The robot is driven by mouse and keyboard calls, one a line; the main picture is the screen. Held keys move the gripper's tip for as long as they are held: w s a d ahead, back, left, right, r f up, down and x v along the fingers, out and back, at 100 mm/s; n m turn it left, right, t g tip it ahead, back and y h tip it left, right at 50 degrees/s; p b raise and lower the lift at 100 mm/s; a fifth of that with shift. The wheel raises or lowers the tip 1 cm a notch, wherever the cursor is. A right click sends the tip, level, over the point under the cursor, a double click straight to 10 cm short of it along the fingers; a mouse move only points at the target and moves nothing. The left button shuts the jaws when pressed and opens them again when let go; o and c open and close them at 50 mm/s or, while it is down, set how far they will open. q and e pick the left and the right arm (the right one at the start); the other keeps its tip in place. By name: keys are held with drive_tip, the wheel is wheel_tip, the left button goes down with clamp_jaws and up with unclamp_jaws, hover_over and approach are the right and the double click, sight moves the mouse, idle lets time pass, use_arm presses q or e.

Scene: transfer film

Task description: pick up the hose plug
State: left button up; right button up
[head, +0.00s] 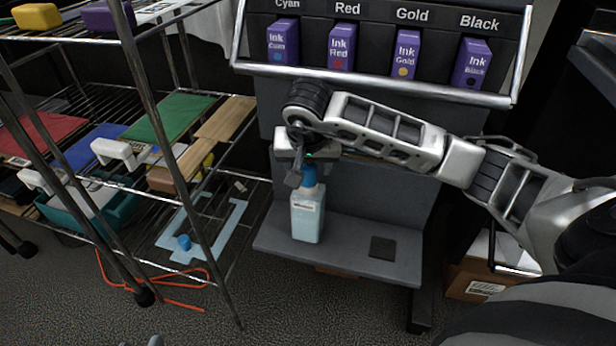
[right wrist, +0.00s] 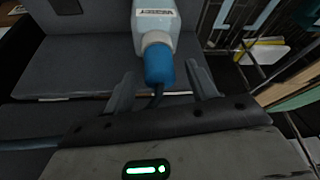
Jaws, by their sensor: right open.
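A blue plug (head: 309,177) sits on the neck of a pale, square bottle (head: 307,215) that stands upright on the grey shelf. I take it for the hose plug. In the right wrist view the plug (right wrist: 159,66) points toward my palm, with a black hose running from its end. My right gripper (head: 299,174) is open just above the bottle. In its wrist view the two fingers (right wrist: 161,88) stand on either side of the plug's end and hose, with gaps on both sides. Part of the plug is hidden by the gripper in the head view. My left gripper is not seen.
The grey shelf (head: 345,257) has a dark square patch (head: 382,248) to the right of the bottle. Ink boxes (head: 342,46) line a rack above. A wire rack at left holds coloured boards (head: 168,118) and a light-blue frame (head: 230,222). A cardboard box (head: 470,275) is on the floor.

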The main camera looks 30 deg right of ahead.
drive_tip(key=shift+w+d+f, duration=0.1)
drive_tip(key=shift+f, duration=0.2)
drive_tip(key=c, duration=1.1)
drive_tip(key=shift+o, duration=0.2)
